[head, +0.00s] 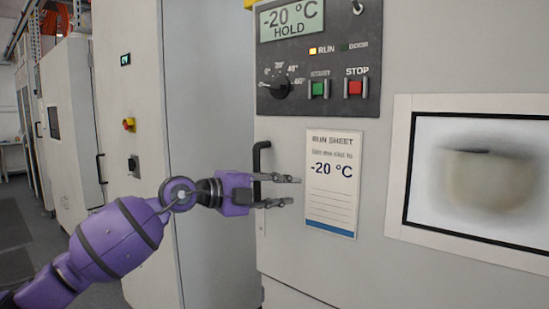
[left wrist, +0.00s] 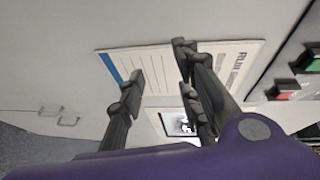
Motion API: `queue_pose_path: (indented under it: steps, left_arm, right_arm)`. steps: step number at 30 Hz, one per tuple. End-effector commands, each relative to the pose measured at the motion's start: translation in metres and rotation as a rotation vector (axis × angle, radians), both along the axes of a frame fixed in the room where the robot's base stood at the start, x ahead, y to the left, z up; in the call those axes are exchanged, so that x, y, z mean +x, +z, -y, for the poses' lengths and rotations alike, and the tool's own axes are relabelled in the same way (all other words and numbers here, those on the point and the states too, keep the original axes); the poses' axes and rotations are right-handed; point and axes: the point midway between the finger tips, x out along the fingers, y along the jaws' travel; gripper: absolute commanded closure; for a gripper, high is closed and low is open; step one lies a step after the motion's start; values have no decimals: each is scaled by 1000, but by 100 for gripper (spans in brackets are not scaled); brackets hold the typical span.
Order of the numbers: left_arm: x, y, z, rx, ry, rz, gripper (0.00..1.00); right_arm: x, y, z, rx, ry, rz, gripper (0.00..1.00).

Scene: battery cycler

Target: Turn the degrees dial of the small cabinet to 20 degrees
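The cabinet's control panel (head: 335,50) is at the top of the head view. Its black dial (head: 279,87) sits at the panel's lower left, under an arc of degree marks including 0° and 60°; I cannot tell exactly where its pointer stands. The display (head: 290,20) reads "-20 °C HOLD". My left gripper (head: 292,190) is open and empty, below the dial and in front of the cabinet door beside the run sheet (head: 331,183). In the left wrist view, its spread fingers (left wrist: 160,72) overlap the sheet, with nothing between them. My right gripper is not in view.
Right of the dial are a green button (head: 318,89) and a red STOP button (head: 356,87); the RUN lamp (head: 313,50) glows amber. A black door handle (head: 259,160) stands out behind the gripper. A window (head: 480,180) is at the right.

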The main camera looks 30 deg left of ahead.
Motion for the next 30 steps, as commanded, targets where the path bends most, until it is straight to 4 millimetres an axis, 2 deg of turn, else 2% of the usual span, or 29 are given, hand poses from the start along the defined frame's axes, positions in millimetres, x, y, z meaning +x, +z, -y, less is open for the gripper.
queue_pose_path:
  steps: [1,3,6,9,12,14,22,30]
  left_arm:
    - [3,50,-9,90,48,39,69]
    - [-2,113,-26,169,139,78,69]
    - [-16,182,-45,226,258,131,69]
    - [-29,223,-57,244,336,169,69]
    - [-36,242,-63,248,373,187,69]
    - [-36,247,-64,247,382,191,69]
    - [-14,251,-62,246,381,196,69]
    - [6,248,-56,253,376,192,69]
  right_arm:
    - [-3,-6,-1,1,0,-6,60]
    - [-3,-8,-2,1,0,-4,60]
    - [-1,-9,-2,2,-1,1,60]
    - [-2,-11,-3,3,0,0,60]
    - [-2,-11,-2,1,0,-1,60]
    - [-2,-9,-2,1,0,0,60]
    - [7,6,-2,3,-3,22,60]
    - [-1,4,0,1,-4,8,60]
